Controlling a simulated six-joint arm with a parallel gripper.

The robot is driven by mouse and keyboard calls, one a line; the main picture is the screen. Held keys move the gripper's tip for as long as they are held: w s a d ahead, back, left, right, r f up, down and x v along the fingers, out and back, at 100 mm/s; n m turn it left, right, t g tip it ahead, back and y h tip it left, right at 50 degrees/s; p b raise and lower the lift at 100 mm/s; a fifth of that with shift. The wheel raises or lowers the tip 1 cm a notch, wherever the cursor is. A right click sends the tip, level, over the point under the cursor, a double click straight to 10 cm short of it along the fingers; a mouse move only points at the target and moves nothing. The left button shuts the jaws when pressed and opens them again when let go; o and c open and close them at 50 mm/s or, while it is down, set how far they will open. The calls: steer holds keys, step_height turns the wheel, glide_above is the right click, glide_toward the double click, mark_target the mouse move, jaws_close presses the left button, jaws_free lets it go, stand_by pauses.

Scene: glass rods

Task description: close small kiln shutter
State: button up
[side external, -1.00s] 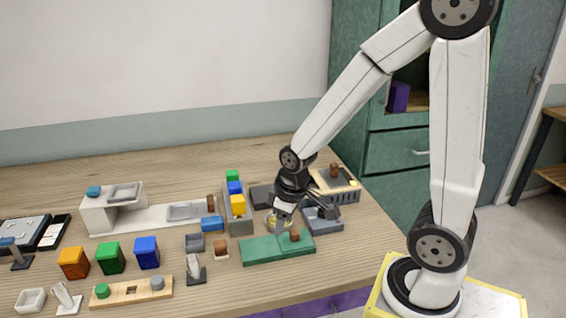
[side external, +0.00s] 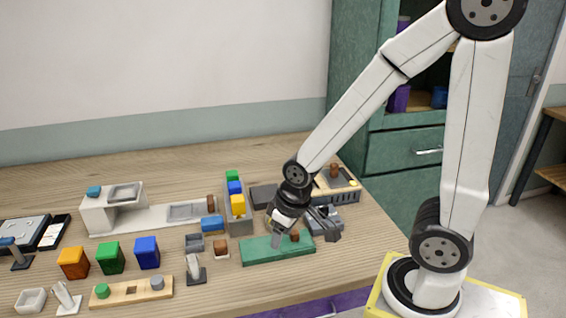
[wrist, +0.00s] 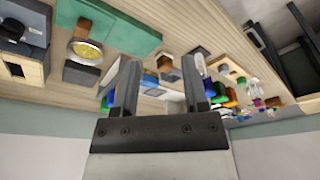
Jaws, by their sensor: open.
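My gripper (side external: 304,230) is open and empty, with its fingers just above the long green block (side external: 262,251). A brown knob (side external: 295,236) stands on that block, close to my fingers. Contact cannot be told. Behind, at the table's right, a box with a slotted front (side external: 345,196) has a dark top, a brown knob (side external: 334,170) and a yellow button; it looks like the small kiln, but its shutter is not clear. In the wrist view my open fingers (wrist: 160,62) have nothing between them held; the green block (wrist: 120,30) shows at upper left.
A round glass dish with yellow (wrist: 86,51) lies near the green block. A grey-blue tray (side external: 328,222) is partly hidden behind my gripper. A rack with green, blue and yellow blocks (side external: 238,205) stands to the left. Several coloured cubes and small fixtures fill the left side.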

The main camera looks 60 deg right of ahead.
steer(key=shift+o, duration=0.3)
steer(key=shift+w+d, duration=0.2)
steer(key=shift+w, duration=0.05)
steer(key=w+d+m, duration=0.2)
steer(key=w+d, duration=0.4)
steer(key=d, duration=0.2)
steer(key=m+g, duration=0.3)
steer(key=m, duration=0.4)
glide_above(335, 164)
steer(key=shift+f, duration=0.35)
steer(key=shift+f, duration=0.1)
steer(key=shift+f, duration=3.8)
